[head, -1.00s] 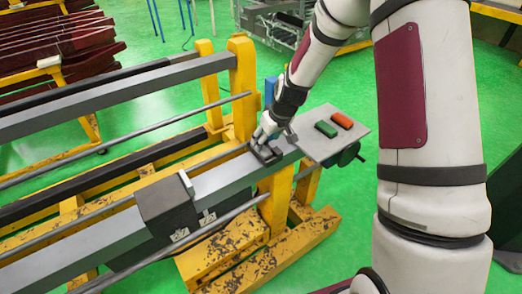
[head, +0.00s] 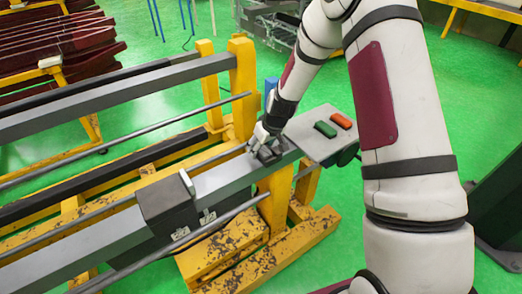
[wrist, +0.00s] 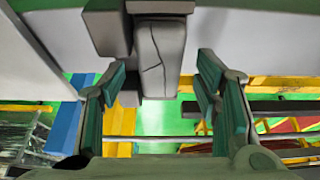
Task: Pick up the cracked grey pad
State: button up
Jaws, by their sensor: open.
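The cracked grey pad (wrist: 160,60) shows in the wrist view as an upright block with dark crack lines down its face. It is next to a darker grey block (wrist: 106,28). My gripper (wrist: 162,72) is open, with its green-padded fingers on either side of the pad's lower part and gaps between. In the head view my gripper (head: 262,142) is at the right end of the grey beam, by a small dark piece (head: 268,155). The pad itself cannot be told apart there.
A grey plate (head: 306,146) at the beam's end carries a green block (head: 325,129) and a red block (head: 341,120). A dark box (head: 168,205) sits on the grey beam (head: 225,178). Yellow posts (head: 242,85) and metal rods stand close around.

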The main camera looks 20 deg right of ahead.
jog(key=shift+f, duration=0.25)
jog(key=shift+c, duration=0.6)
jog(key=c, duration=1.1)
jog(key=shift+r, duration=0.15)
